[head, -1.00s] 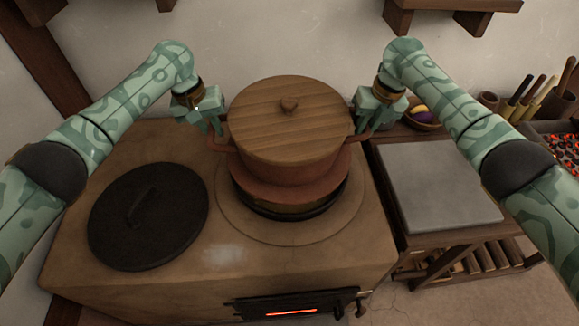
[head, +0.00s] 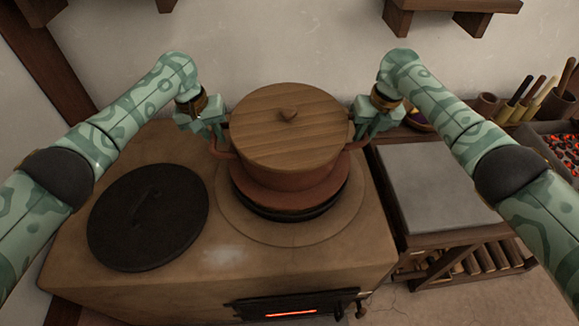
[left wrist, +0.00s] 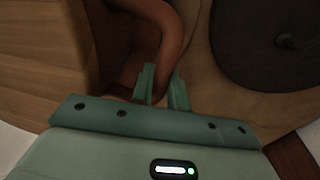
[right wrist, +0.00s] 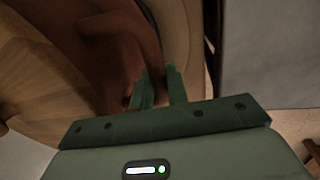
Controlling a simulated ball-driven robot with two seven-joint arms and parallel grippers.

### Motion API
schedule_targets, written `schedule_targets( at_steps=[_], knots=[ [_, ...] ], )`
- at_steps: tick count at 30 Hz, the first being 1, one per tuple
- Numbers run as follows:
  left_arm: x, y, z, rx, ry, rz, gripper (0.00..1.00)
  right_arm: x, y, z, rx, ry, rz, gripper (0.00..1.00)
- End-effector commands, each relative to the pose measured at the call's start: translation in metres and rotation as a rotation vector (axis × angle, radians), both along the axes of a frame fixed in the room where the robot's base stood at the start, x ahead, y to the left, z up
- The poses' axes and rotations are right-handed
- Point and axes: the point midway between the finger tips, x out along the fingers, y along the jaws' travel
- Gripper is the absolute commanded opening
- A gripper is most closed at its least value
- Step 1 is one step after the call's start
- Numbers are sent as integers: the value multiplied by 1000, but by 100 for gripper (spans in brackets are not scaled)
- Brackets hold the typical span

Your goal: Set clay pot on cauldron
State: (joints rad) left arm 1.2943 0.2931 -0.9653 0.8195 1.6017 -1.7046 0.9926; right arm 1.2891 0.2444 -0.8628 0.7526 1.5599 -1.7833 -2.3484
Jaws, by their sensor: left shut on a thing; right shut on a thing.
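The reddish clay pot (head: 288,180) with a round wooden lid (head: 268,135) is upright over the cauldron, whose dark rim (head: 292,215) shows below it in the stove's round opening. I cannot tell whether the pot touches the cauldron; most of the cauldron is hidden. My left gripper (head: 219,146) is shut on the pot's left handle, and the handle also shows in the left wrist view (left wrist: 172,40). My right gripper (head: 361,139) is shut on the right handle, which shows in the right wrist view (right wrist: 143,50).
A black round lid (head: 148,215) lies on the clay stove top (head: 225,262), left of the opening. A side table with a grey slab (head: 435,187) stands to the right. A wall rises behind, with shelves (head: 455,12) above. Tools and a tray of glowing coals (head: 562,150) are far right.

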Motion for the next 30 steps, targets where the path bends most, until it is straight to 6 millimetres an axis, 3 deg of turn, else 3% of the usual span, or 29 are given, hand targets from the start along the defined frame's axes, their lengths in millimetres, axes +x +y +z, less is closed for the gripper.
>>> schedule_targets(
  at_steps=[11, 12, 14, 30],
  knots=[
    [1, -2, -15, -5, -2, 0, 0, 0, 2, -15, 4, -2, 1, 0],
    [0, -1, -17, -3, 0, 1, 22, 0, 1, -17, 2, 0, 0, 21],
    [0, -1, -17, -3, -1, 0, 38, 0, 1, -17, 2, 0, 1, 38],
    [0, 1, -14, -1, 0, 0, 38, 0, 0, -17, 0, 0, 0, 38]
  ],
)
